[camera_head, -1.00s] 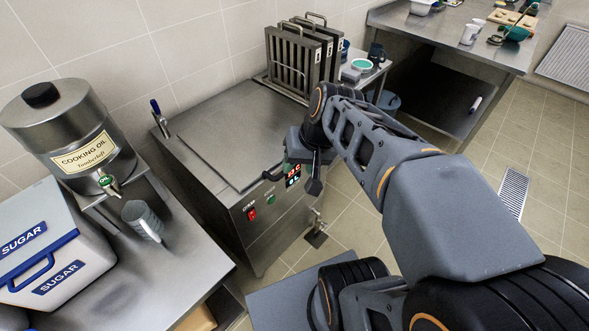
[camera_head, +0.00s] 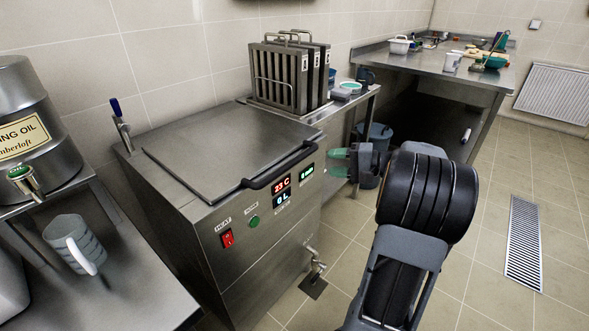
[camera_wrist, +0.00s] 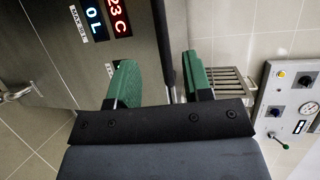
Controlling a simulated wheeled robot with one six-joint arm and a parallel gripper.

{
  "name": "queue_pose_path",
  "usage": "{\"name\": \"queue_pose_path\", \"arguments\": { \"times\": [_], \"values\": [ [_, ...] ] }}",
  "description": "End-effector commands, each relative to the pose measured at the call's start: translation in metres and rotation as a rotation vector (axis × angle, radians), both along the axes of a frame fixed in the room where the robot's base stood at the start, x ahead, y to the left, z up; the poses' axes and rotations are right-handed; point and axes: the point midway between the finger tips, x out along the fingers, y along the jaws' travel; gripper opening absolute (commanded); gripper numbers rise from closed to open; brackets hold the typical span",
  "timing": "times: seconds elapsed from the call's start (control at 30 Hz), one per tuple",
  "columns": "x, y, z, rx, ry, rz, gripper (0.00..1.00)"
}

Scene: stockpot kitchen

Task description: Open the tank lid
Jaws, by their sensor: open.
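The steel tank lid (camera_head: 222,139) lies flat and closed on top of the tank (camera_head: 268,240). Its black bar handle (camera_head: 284,168) runs along the front edge of the lid. My gripper (camera_head: 338,162) is in front of the tank, to the right of the handle in the head view, with its green fingers pointing at the tank. In the wrist view the gripper (camera_wrist: 158,82) is open, and the dark handle (camera_wrist: 163,45) shows edge-on beyond the fingers, near the gap between them. I cannot tell whether the fingers touch it. The tank front shows 23 C and 0 L.
A rack of steel plates (camera_head: 290,75) stands behind the tank on a side table. A cooking oil drum (camera_head: 30,130) and a measuring jug (camera_head: 74,243) are at the left. A drain tap (camera_head: 314,258) sticks out low on the tank. Open floor lies to the right.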

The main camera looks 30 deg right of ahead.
Motion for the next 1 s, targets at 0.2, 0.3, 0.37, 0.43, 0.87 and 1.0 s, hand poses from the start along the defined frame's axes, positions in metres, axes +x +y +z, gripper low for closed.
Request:
{"name": "queue_pose_path", "arguments": {
  "times": [0.2,0.3,0.37,0.43,0.87,1.0],
  "values": [
    [0.028,0.033,-0.008,0.0,0.003,0.007,0.46],
    [0.041,0.047,-0.012,0.0,0.003,0.006,0.46],
    [0.048,0.054,-0.014,0.0,0.002,0.005,0.46],
    [0.056,0.063,-0.016,-0.001,0.003,0.005,0.46],
    [0.08,0.088,-0.022,0.0,0.004,0.003,0.46],
    [0.08,0.089,-0.022,0.0,0.004,0.002,0.46]
  ]
}}
